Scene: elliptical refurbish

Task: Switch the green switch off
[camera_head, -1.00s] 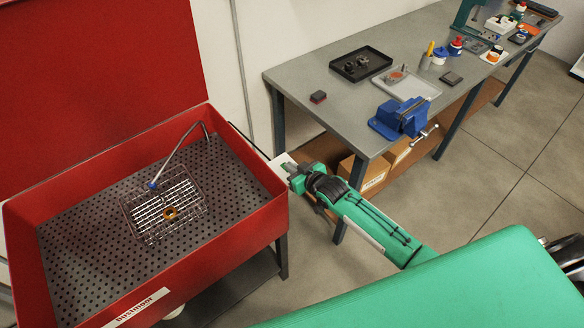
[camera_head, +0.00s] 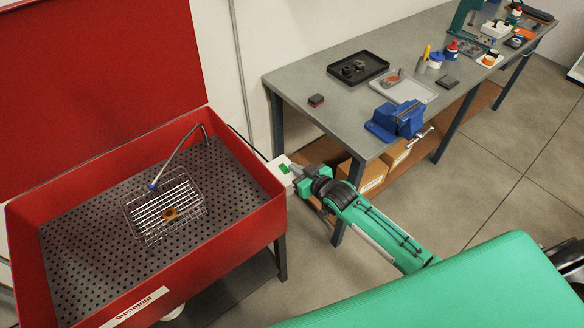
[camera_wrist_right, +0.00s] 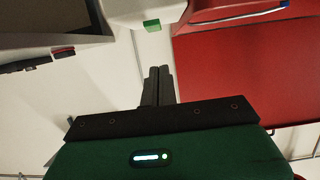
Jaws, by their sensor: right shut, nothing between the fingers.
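The green switch (camera_head: 284,168) sits on a white box (camera_head: 279,177) at the right side of the red wash basin. In the right wrist view the green switch (camera_wrist_right: 152,25) stands out from the edge of the white box (camera_wrist_right: 150,8), just beyond my fingertips. My right gripper (camera_head: 296,171) is shut and empty, with its tips close to the right of the box. In the right wrist view its two fingers (camera_wrist_right: 159,70) lie together, with a visible gap to the switch. The switch's exact tilt is too small to tell. My left gripper is not in view.
The red basin (camera_head: 255,215) with a wire basket (camera_head: 165,210) stands at left. A grey workbench (camera_head: 330,105) with a blue vise (camera_head: 397,120) and a black tray (camera_head: 357,67) stands behind my right arm. Cardboard boxes (camera_head: 375,175) sit under it.

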